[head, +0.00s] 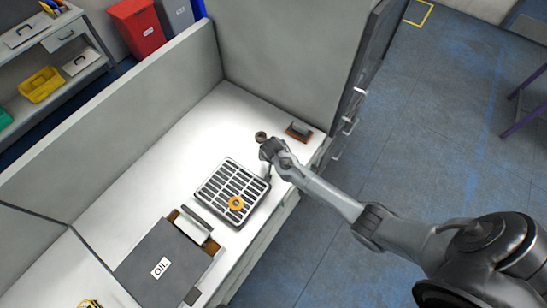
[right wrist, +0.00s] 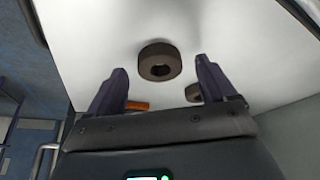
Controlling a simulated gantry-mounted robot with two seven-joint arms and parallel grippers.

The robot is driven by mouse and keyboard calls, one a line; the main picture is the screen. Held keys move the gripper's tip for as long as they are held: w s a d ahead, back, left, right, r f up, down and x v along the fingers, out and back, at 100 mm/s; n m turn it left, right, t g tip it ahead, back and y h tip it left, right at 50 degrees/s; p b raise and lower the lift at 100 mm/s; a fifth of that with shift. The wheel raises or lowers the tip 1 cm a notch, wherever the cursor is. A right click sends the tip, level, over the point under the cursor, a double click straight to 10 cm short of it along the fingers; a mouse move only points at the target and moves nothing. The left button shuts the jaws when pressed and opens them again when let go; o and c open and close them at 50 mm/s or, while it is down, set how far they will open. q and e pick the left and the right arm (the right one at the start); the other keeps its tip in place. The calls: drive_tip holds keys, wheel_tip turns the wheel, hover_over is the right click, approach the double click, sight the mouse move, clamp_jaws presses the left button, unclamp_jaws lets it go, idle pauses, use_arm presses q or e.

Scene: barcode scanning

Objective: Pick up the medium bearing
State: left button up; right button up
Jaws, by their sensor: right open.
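A dark round bearing (head: 260,136) lies on the white bench top, just beyond my right gripper (head: 268,153) in the head view. In the right wrist view a dark bearing with a central hole (right wrist: 160,63) appears between the open fingertips of my right gripper (right wrist: 160,67), which are not touching it as far as I can tell. A second dark round piece (right wrist: 193,93) is partly hidden behind the right-hand finger. I cannot tell which one is the medium bearing. My left gripper is not in view.
A brown-and-grey block (head: 299,131) sits at the bench's right end. Grey panels (head: 290,50) border the bench.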

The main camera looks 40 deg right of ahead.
drive_tip(key=shift+w+d+f, duration=0.1)
drive_tip(key=shift+w+f, duration=0.05)
drive_tip(key=shift+f, duration=0.25)
drive_tip(key=c, duration=1.2)
drive_tip(key=shift+r, duration=0.1)
